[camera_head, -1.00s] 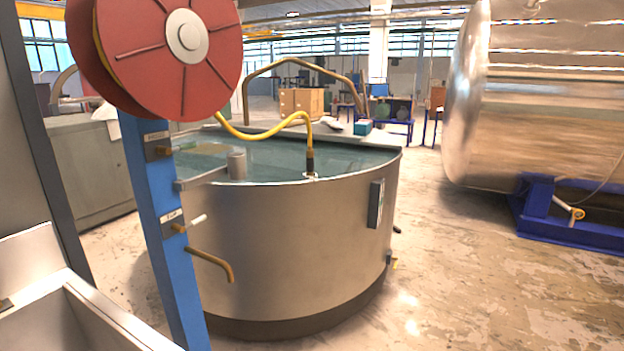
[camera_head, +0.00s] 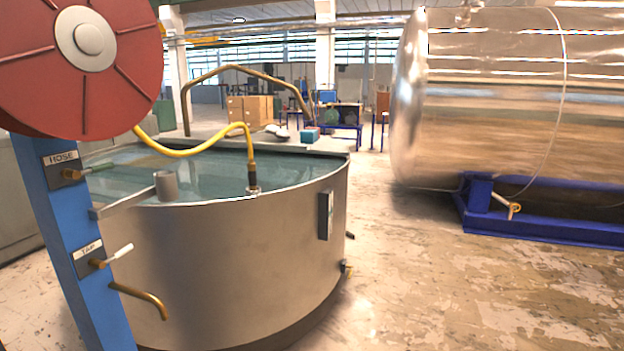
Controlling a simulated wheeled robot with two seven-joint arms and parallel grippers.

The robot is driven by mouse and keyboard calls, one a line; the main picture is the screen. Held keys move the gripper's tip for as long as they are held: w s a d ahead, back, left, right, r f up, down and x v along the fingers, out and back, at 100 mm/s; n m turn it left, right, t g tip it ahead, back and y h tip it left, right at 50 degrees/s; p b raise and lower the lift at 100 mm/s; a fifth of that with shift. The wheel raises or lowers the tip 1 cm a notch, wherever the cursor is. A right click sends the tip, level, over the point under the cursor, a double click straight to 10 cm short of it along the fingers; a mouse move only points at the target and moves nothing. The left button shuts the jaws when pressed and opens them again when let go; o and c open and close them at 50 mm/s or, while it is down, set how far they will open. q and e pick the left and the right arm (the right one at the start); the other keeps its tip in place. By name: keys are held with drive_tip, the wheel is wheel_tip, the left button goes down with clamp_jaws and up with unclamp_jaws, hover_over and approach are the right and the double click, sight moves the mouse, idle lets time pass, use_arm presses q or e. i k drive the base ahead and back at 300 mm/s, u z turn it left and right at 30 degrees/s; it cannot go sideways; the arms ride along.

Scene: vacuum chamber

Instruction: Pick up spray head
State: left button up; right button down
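The spray head (camera_head: 252,177) is the dark nozzle at the end of the yellow hose (camera_head: 197,151). It points down at the near rim of the round metal tank (camera_head: 240,259), beside a small light fitting there. I cannot tell whether it sits in that fitting. The hose runs from the red reel (camera_head: 82,62) at the upper left, on a blue post (camera_head: 78,245). Neither of my grippers is in view.
The post carries a hose valve (camera_head: 72,174), a tap valve (camera_head: 98,263) and a brass spout (camera_head: 142,300). A grey cup-like holder (camera_head: 166,186) stands beside the tank rim. A large metal cylinder (camera_head: 490,110) on a blue stand (camera_head: 540,226) is at right. Floor between is clear.

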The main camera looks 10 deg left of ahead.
sight(252, 169)
drive_tip(key=z, duration=0.7)
drive_tip(key=i, duration=3.15)
drive_tip(key=u, duration=1.55)
drive_tip(key=i, duration=0.75)
drive_tip(key=u, duration=0.55)
